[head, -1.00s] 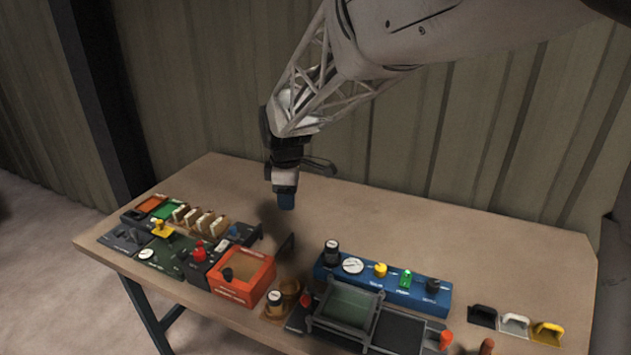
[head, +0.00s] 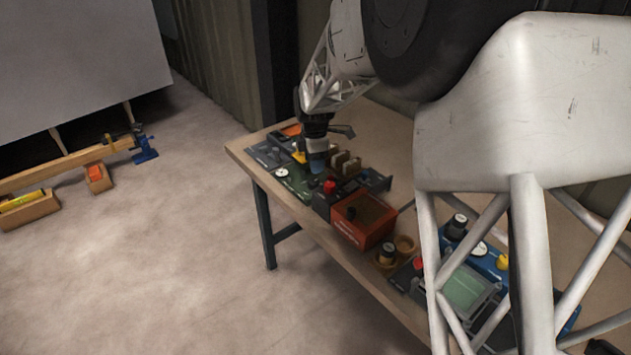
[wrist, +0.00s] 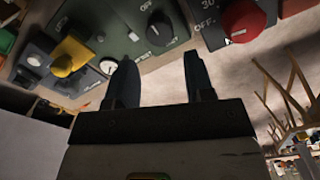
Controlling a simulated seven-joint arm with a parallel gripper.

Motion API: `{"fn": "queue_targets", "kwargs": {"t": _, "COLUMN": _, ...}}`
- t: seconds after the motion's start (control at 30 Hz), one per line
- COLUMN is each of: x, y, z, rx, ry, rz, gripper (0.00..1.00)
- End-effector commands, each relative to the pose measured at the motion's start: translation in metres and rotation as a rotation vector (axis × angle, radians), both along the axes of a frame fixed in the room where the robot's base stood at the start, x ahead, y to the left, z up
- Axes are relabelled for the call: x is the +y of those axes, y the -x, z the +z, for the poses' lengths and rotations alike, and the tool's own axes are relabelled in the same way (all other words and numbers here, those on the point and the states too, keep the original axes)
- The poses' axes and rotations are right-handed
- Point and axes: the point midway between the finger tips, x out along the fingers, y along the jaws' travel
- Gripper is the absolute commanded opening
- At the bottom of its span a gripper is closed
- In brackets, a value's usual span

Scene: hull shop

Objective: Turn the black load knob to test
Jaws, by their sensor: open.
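My gripper (head: 317,168) is low over the left part of the bench, above the green panel (head: 296,186). In the wrist view its two dark fingers (wrist: 160,58) are apart with nothing between them. A black knob (wrist: 160,29) on the green panel lies just beyond the fingertips, roughly in line with the gap; "RESET" is printed beside it. I cannot read "load" or "test" on either. In the head view my gripper hides the green panel's knob.
An orange box (head: 362,221) and a blue panel (head: 485,262) stand farther right; my arm partly hides the blue panel. Open floor lies in front of the bench.

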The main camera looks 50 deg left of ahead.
Motion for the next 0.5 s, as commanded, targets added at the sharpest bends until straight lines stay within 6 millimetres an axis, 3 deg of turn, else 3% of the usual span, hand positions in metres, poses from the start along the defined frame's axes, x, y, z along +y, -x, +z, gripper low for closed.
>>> {"fn": "queue_targets", "kwargs": {"t": 0.5, "x": 0.0016, "y": 0.0012, "z": -0.0043, "rx": 0.000, "ry": 0.001, "rz": 0.006, "gripper": 0.49}}
